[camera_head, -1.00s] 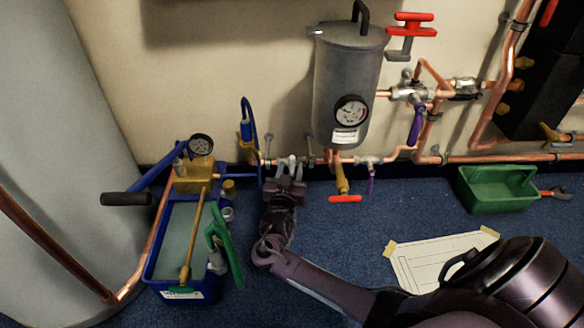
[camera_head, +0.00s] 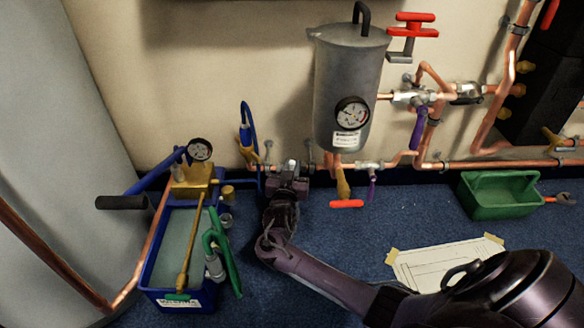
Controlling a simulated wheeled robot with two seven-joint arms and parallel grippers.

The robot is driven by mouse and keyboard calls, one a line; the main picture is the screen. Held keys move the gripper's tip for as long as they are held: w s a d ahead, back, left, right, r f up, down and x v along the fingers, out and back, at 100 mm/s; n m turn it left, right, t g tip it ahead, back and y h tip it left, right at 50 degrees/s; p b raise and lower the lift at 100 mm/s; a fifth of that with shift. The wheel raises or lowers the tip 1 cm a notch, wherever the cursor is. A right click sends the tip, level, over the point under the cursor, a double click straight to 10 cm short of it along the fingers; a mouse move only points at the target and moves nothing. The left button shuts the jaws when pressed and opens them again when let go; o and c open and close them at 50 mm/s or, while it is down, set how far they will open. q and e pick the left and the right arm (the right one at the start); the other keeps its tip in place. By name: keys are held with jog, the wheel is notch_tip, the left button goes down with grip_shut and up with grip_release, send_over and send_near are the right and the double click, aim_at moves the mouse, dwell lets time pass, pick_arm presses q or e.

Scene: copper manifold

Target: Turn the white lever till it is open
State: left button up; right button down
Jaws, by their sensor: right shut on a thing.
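My right gripper (camera_head: 289,172) reaches up from the floor to the low copper pipe, left of the grey tank (camera_head: 345,75). It is shut at the valve on that pipe, on what I take to be the white lever. The lever is hidden by the gripper, apart from a small pale bit between the fingers. I cannot tell the lever's angle. My left gripper is not in view.
A blue test pump (camera_head: 188,245) with a black-gripped handle stands left of my right arm. Just right of my gripper are a red-handled valve (camera_head: 346,203) and a purple lever (camera_head: 371,186). A green tray (camera_head: 500,200) and a paper sheet (camera_head: 445,262) lie to the right.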

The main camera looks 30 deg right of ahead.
jog(key=shift+a, duration=0.15)
jog(key=w+a+f+n+t+y, duration=0.1)
jog(key=a+f+n+t, duration=0.1)
jog(key=n, duration=0.8)
jog(key=w+a+f+n+t, duration=0.2)
jog(key=a+f+n, duration=0.1)
jog(key=n, duration=0.7)
jog(key=shift+w+f+y, duration=0.15)
jog(key=shift+f+y, duration=0.25)
jog(key=shift+f, duration=0.25)
jog(key=shift+a+n, duration=0.1)
jog(key=shift+n, duration=0.2)
jog(key=c, duration=1.4)
grip_release()
